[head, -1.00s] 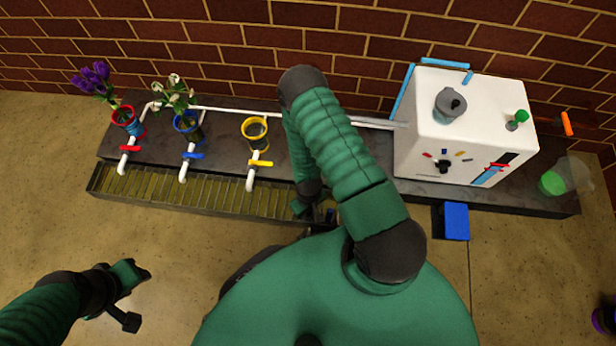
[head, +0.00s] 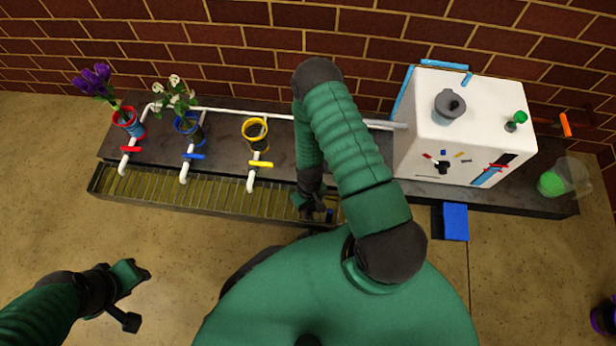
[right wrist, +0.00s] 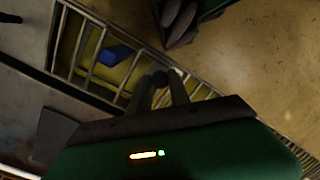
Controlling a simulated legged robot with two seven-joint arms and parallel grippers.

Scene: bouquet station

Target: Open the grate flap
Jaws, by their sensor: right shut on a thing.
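The slatted metal grate (head: 200,194) covers the trough along the front of the dark bench. My right gripper (head: 316,209) is at its right end in the head view. In the right wrist view the jaws (right wrist: 162,80) are closed at the edge of the barred grate flap (right wrist: 84,45), with the bars beside them. The flap's exact angle cannot be told. A blue piece (right wrist: 116,54) shows between the bars, over a yellowish surface. My left gripper (head: 130,296) is open and empty over the floor at the lower left.
Purple flowers stand in a red-rimmed vase (head: 130,120) and white flowers in a blue-rimmed one (head: 188,124). A yellow-rimmed vase (head: 255,131) is nearest my right arm. White pipes with coloured taps overhang the grate. A white machine (head: 470,130) and a blue pedal (head: 455,221) are at right.

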